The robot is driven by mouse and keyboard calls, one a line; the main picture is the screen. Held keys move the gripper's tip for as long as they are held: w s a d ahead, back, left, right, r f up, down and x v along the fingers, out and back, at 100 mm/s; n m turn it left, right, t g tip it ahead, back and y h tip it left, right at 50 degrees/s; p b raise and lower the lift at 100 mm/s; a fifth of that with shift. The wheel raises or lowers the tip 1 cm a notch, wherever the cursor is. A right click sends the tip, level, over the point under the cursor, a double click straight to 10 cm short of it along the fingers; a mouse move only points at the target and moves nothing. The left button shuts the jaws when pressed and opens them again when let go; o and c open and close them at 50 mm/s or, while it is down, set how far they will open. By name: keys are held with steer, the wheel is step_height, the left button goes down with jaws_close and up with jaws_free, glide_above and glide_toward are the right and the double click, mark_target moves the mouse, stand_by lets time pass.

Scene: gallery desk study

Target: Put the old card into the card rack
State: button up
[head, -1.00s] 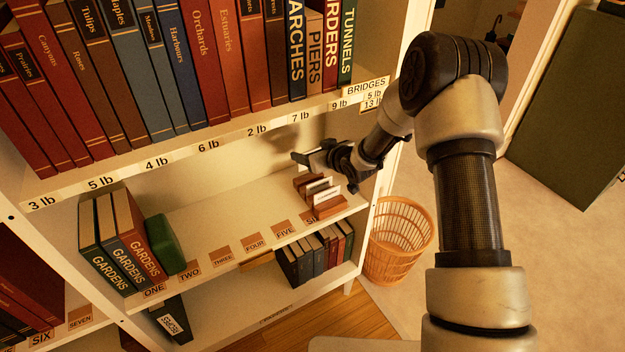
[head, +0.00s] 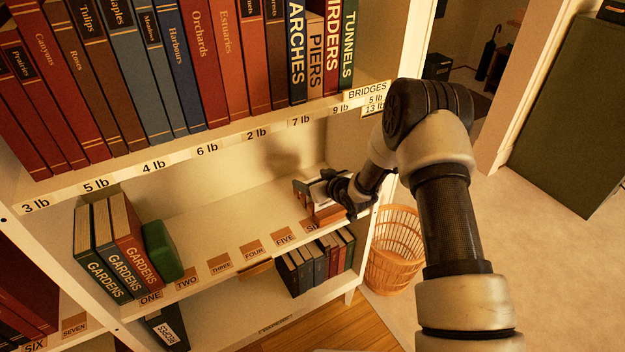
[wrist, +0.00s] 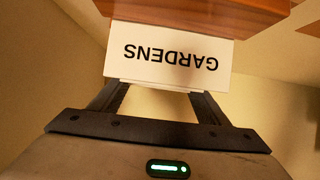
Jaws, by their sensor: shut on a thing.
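A white card reading GARDENS, taken as the old card (wrist: 168,58), shows upside down in the wrist view. My gripper (wrist: 160,90) is shut on its near edge. The card's far edge meets the wooden card rack (wrist: 205,12); whether it sits in a slot cannot be told. In the head view the reddish-brown card rack (head: 329,214) stands at the right end of the middle shelf. My gripper (head: 326,187) is at the rack there and hides part of it.
GARDENS books (head: 112,250) and a green block (head: 162,250) stand at the left of the middle shelf. The upper shelf edge (head: 205,135) is above my gripper. A wicker basket (head: 393,255) stands on the floor.

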steer(key=o, duration=1.1)
steer(key=shift+r+p, duration=0.25)
steer(key=shift+p, duration=0.2)
steer(key=p+v, duration=0.1)
steer(key=v, duration=1.1)
steer(key=shift+f, duration=0.15)
